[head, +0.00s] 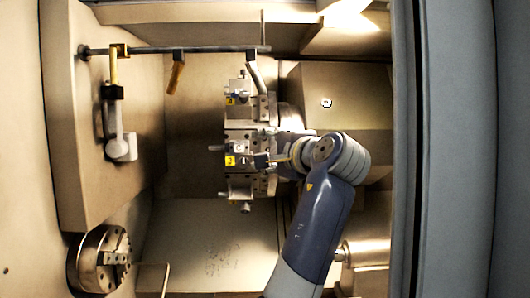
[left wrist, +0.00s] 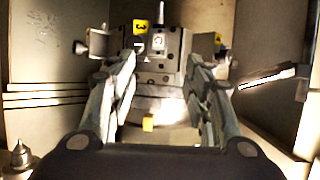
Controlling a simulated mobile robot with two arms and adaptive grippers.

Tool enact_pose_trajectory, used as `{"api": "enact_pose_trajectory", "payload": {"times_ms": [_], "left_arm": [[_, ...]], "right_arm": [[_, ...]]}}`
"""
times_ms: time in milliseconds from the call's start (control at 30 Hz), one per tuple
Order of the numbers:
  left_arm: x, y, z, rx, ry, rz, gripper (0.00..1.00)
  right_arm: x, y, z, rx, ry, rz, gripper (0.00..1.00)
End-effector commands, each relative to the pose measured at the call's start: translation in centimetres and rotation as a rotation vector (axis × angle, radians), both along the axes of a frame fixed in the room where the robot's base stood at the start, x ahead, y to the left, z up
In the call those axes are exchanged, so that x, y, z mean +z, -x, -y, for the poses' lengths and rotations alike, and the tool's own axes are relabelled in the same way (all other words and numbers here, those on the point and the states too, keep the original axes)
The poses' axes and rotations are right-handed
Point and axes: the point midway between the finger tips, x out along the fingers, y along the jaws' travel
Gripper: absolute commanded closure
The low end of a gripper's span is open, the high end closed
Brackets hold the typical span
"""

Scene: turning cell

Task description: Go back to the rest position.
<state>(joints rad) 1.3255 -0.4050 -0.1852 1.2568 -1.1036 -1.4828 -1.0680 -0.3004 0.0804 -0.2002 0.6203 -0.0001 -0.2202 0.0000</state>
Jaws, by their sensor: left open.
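My left gripper (head: 268,160) is inside the turning machine, in front of the tool turret (head: 238,137). In the left wrist view its two fingers (left wrist: 160,66) are spread apart with nothing held between them. The turret (left wrist: 152,84) fills the space beyond the fingers, with yellow number labels on its faces. I cannot tell whether a fingertip touches it. My left arm comes in from the bottom of the head view and bends at the wrist. My right gripper is in neither view.
A chuck (head: 100,260) with jaws is at the lower left. A rod (head: 190,50) with hanging nozzles runs across the top. A tailstock-like round part (head: 366,252) is right of my arm. The grey door edge (head: 420,150) stands at the right. Open room lies left of the turret.

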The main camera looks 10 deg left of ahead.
Motion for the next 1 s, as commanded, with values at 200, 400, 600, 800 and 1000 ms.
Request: {"api": "enact_pose_trajectory", "payload": {"times_ms": [200,400,600,800,1000], "left_arm": [[-0.1,0.0,0.4,-0.006,0.0,-0.002,0.54],[-0.2,0.0,0.5,-0.008,0.0,-0.003,0.54],[-1.4,-0.3,0.2,-0.011,0.018,-0.011,0.54],[-10.9,-1.6,-2.0,-0.028,0.173,-0.063,0.54],[-23.9,-0.7,-4.5,-0.027,0.4,-0.122,0.54]], "right_arm": [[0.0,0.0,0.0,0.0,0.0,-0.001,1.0],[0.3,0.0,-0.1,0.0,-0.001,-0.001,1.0],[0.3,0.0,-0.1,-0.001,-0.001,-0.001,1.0],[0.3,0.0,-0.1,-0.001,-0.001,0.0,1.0],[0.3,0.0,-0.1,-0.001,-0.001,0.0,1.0]]}}
